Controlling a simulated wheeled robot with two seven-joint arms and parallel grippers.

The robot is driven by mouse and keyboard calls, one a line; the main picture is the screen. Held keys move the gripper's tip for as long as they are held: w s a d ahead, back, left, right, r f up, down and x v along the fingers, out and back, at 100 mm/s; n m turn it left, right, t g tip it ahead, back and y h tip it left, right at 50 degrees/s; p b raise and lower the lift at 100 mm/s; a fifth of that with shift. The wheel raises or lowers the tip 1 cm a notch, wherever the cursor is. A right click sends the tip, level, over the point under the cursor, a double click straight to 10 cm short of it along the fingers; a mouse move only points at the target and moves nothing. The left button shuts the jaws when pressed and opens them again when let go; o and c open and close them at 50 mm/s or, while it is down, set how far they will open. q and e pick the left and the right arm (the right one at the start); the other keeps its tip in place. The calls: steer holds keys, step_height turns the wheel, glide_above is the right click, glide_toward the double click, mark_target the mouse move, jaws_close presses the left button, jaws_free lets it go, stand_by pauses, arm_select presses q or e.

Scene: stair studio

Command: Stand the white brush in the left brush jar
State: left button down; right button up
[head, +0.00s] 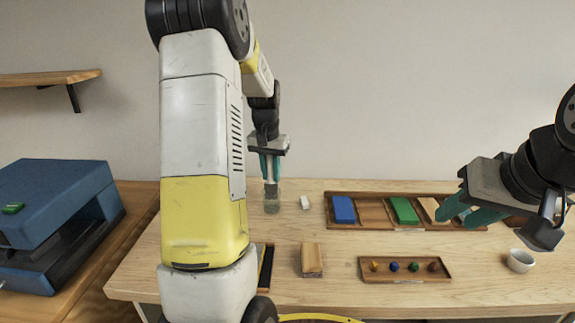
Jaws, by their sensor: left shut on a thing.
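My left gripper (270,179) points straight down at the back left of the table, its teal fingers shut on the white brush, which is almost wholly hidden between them. A clear glass jar (272,203) stands directly below the fingertips. I cannot tell how far the brush reaches into the jar. No second brush jar shows clearly; my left arm covers part of the table's left side. My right gripper (456,215) is open and empty, over the right part of the long wooden tray.
The long wooden tray (372,212) holds blue, green and pale blocks. A small white block (305,203) lies right of the jar. In front are a wooden block (312,260), a tray of coloured knobs (405,279) and a white bowl (521,261). A blue machine (55,215) stands left.

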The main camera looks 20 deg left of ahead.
arm_select(q)
steer(key=shift+f, duration=0.3)
steer(key=c, duration=1.1)
jaws_free()
steer(key=shift+c, duration=0.2)
steer(key=r, duration=0.5)
steer(key=s+r, duration=0.1)
steer(key=r, duration=0.1)
steer(key=shift+r, duration=0.4)
